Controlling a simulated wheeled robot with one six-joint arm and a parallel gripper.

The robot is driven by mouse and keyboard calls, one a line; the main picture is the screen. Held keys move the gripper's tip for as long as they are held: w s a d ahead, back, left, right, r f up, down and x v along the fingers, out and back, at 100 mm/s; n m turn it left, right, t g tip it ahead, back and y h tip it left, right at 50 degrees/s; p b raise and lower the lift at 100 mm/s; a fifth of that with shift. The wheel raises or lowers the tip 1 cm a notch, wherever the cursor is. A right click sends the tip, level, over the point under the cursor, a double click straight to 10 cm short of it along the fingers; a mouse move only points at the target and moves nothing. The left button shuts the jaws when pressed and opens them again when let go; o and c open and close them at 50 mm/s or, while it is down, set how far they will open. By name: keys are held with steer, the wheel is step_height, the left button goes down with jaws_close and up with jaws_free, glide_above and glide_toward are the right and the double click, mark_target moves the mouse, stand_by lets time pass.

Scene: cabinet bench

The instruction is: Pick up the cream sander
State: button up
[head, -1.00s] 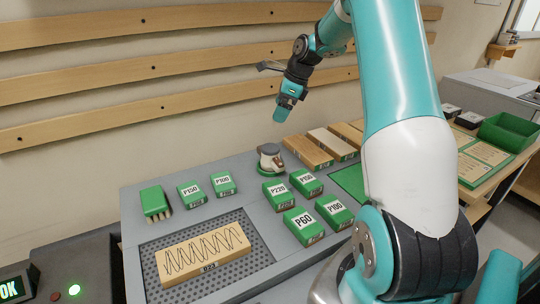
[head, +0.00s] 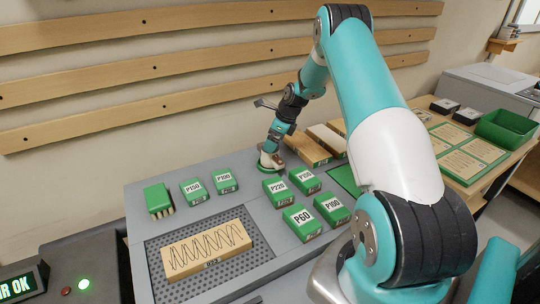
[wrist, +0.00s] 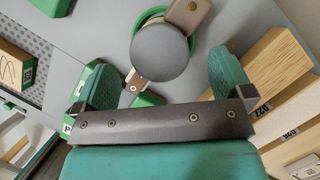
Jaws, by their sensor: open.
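The cream sander (head: 266,164) stands at the back of the grey bench top, mostly hidden by my gripper (head: 275,144) in the head view. In the wrist view the sander (wrist: 160,52) shows a round dark grey top, a brown-beige body part at the upper right and a green rim around its base. My gripper (wrist: 158,78) is open, with one teal finger on the left and one on the right of the sander. The fingers appear apart from it. I cannot tell how far down they reach beside it. Nothing is held.
Green labelled blocks, including P60 (head: 303,222) and P220 (head: 278,190), stand in front of the sander. A wooden board (head: 207,250) lies on the perforated mat. Slats line the wall behind.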

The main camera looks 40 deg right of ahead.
steer(key=shift+p+x, duration=0.6)
steer(key=shift+x, duration=1.3)
steer(key=c, duration=1.4)
steer(key=shift+r, duration=0.15)
steer(key=shift+c, duration=0.2)
step_height(320, 180, up, 20)
steer(key=b, duration=0.3)
steer(key=shift+b, duration=0.35)
